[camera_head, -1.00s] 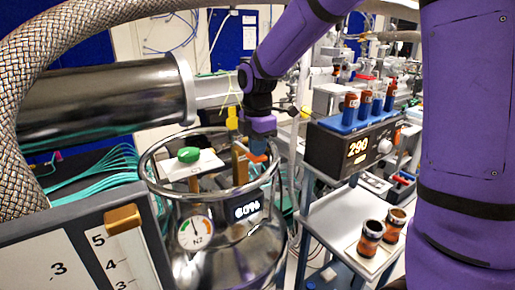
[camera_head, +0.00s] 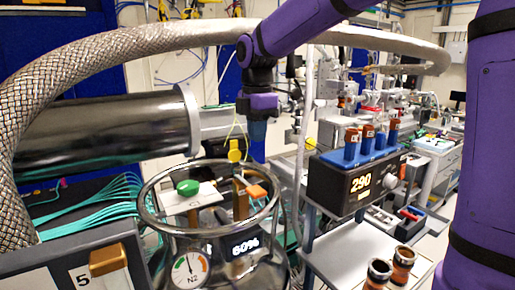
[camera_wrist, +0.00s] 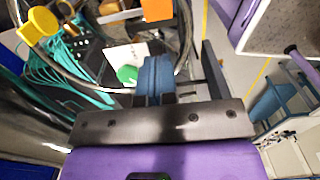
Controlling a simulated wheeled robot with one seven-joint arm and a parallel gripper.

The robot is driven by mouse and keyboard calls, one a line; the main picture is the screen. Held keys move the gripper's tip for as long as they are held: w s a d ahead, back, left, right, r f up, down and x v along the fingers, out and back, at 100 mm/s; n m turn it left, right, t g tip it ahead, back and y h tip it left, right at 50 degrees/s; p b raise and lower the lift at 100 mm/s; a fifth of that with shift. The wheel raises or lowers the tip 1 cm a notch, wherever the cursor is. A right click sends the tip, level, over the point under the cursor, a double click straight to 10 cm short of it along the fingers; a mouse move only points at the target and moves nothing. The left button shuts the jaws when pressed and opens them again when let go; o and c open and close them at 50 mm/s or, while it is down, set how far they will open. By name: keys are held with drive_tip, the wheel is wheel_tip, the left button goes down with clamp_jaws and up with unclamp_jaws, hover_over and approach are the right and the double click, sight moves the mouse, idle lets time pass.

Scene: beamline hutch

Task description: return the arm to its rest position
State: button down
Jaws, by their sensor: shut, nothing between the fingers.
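My purple arm reaches in from the upper right in the head view. In the head view the green knob (camera_head: 187,187) and the orange block (camera_head: 257,191) sit at the vessel's mouth.
A thick braided hose (camera_head: 90,72) arches behind my arm. A dark metal cylinder (camera_head: 100,115) lies at the left. A heater box (camera_head: 345,182) reading 290 holds several brown vials. Two amber jars (camera_head: 403,262) stand on a white shelf (camera_head: 345,250). A yellow knob (camera_head: 235,150) is near my gripper.

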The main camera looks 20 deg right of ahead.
drive_tip(key=shift+r, duration=0.4)
drive_tip(key=s+d+f+m+t, duration=0.1)
drive_tip(key=s+d+m, duration=0.2)
drive_tip(key=s+m, duration=0.3)
drive_tip(key=s+d+m+t, duration=0.2)
drive_tip(key=s+m, duration=0.5)
drive_tip(key=s, duration=0.4)
drive_tip(key=s+d+f+m+t, duration=0.1)
drive_tip(key=s+d+m+t, duration=0.1)
drive_tip(key=s+d+m, duration=0.2)
drive_tip(key=s+m, duration=0.3)
drive_tip(key=s, duration=0.2)
drive_tip(key=shift+d+f, duration=0.15)
drive_tip(key=shift+f, duration=0.15)
drive_tip(key=shift+w+r, duration=0.1)
